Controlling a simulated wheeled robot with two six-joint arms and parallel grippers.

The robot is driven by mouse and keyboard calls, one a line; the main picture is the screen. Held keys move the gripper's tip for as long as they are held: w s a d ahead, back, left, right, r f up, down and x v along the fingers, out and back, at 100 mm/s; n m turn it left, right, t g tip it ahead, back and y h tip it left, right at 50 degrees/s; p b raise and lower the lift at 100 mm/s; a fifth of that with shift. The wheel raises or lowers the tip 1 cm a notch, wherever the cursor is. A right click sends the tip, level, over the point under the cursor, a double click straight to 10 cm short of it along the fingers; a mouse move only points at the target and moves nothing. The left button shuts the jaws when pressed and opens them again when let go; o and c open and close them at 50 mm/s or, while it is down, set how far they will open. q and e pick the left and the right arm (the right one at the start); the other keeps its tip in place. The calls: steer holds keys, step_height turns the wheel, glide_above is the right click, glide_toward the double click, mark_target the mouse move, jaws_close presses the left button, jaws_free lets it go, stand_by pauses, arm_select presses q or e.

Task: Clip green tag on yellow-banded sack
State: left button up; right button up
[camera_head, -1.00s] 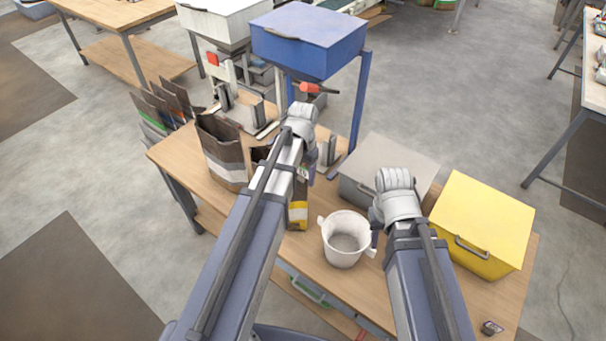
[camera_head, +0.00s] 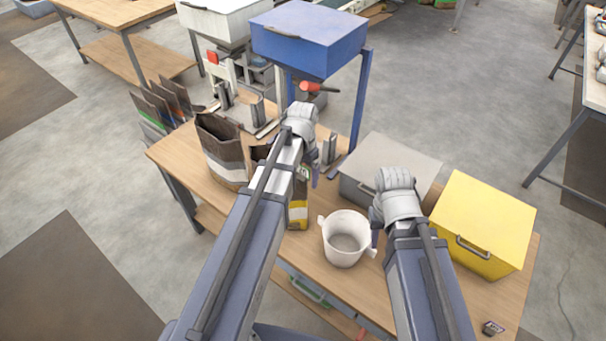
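The yellow-banded sack (camera_head: 298,216) stands on the wooden table, mostly hidden behind my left arm. My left gripper (camera_head: 311,177) is above and just behind this sack, pointing down. A small pale and green patch (camera_head: 303,173) shows beside its fingers; I cannot tell whether this is the green tag or whether it is held. My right gripper (camera_head: 374,240) points down at the right side of the white bucket (camera_head: 345,240). Its fingers are mostly hidden, so their opening is unclear.
A brown sack with a white band (camera_head: 225,155) stands open at left. Folded sacks (camera_head: 160,110) are racked at the table's left end. A blue hopper (camera_head: 310,42) stands behind. A grey box (camera_head: 395,160) and a yellow box (camera_head: 482,225) take up the right side.

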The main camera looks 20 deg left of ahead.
mark_target(303, 166)
arm_select(q)
steer(key=shift+r, duration=0.15)
arm_select(e)
steer(key=shift+r, duration=0.1)
arm_select(q)
step_height(303, 166, up, 8)
steer(key=p, duration=0.8)
arm_select(e)
step_height(303, 166, up, 8)
arm_select(q)
steer(key=shift+s+f, duration=0.1)
steer(key=shift+f, duration=0.15)
arm_select(e)
steer(key=shift+s+f, duration=0.1)
steer(key=shift+f, duration=0.1)
